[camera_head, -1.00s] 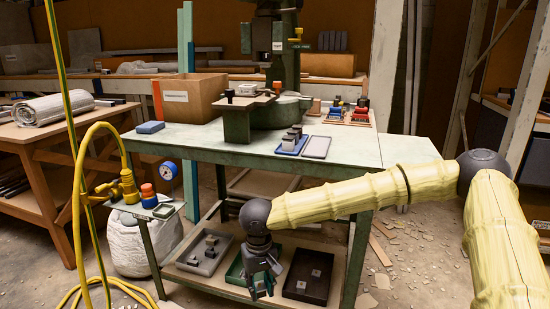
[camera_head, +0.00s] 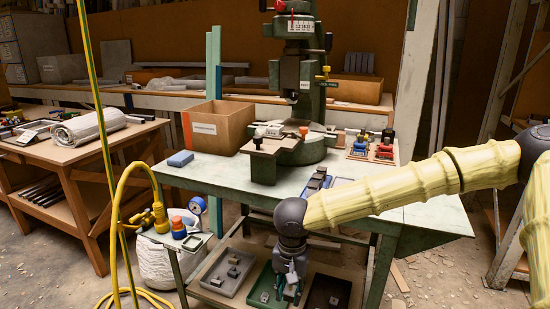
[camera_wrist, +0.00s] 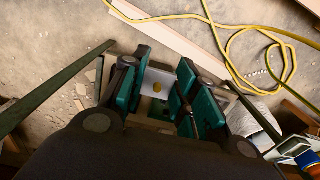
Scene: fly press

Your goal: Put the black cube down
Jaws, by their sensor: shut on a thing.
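My gripper (camera_head: 290,291) hangs at the front of the green bench, pointing down over the lower shelf. Below and around the gripper are a grey tray (camera_head: 207,283) with several small blocks, a green tray (camera_head: 254,298) with a small block, and a dark tray (camera_head: 347,285) with a block, partly cut off by the frame.
The bench top (camera_head: 405,203) lies above the shelf and carries the fly press (camera_head: 300,85), a cardboard box (camera_head: 220,125) and a blue block (camera_head: 180,158). A yellow hose (camera_head: 122,200) and a gauge stand at left. The shelf's front edge is close to my gripper.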

